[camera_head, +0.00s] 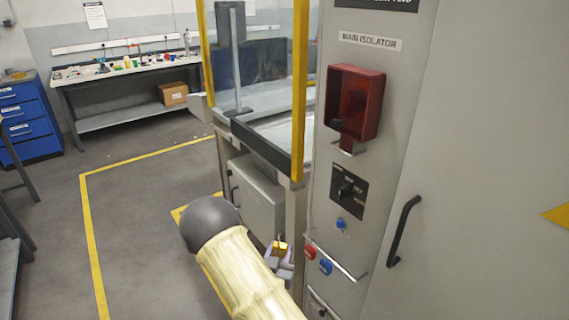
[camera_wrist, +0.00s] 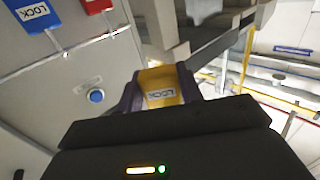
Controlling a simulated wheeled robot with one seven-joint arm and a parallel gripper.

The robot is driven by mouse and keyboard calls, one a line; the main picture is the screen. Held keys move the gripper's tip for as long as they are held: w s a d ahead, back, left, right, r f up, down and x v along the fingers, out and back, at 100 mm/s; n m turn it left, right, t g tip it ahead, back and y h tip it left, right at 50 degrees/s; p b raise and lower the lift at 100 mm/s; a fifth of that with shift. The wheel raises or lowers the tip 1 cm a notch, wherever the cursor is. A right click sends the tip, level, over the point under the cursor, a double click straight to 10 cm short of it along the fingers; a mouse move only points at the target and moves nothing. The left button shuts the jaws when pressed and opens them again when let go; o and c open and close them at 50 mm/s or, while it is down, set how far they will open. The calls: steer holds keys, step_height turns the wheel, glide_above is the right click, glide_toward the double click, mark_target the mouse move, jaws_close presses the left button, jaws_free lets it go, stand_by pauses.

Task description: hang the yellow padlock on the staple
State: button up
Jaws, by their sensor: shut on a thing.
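The yellow padlock (camera_head: 280,248) is between the fingers of my gripper (camera_head: 283,262), low in front of the grey cabinet and left of the hanging padlocks. In the wrist view the yellow padlock (camera_wrist: 161,86) fills the gap between the two dark fingers, and its LOCK label appears upside down. Its shackle is not clear in either view. My gripper is shut on the padlock and holds it in the air. I cannot clearly make out the staple; a small bracket (camera_head: 348,148) shows below the red box, but I cannot tell whether it is the staple.
A red padlock (camera_head: 310,251) and a blue padlock (camera_head: 326,266) hang from a rail (camera_head: 345,269) on the cabinet. A black handle (camera_head: 404,231) sticks out at right.

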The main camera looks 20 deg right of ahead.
steer(key=s+r+m+g+h+p, duration=0.2)
steer(key=r+g+p, duration=0.1)
steer(key=r+p, duration=0.4)
steer(key=s+r+m+g+h+p, duration=0.3)
steer(key=r+p, duration=0.5)
steer(key=r, duration=0.3)
steer(key=s+r+m+g+h+p, duration=0.2)
steer(key=r+g+p, duration=0.1)
steer(key=r+p, duration=0.5)
step_height(320, 180, up, 2)
steer(key=shift+s+a+r+m+h, duration=0.1)
steer(key=shift+s+a+m+h, duration=0.1)
steer(key=shift+a+m+h, duration=0.2)
steer(key=shift+f+b+x, duration=0.25)
steer(key=shift+f+x, duration=0.05)
steer(key=shift+x, duration=2.35)
steer(key=shift+f+b+x, duration=0.25)
steer(key=shift+f+x, duration=0.05)
steer(key=shift+x, duration=2.4)
steer(key=shift+f+b+x, duration=0.25)
steer(key=shift+f+x, duration=0.05)
steer(key=shift+x, duration=2.35)
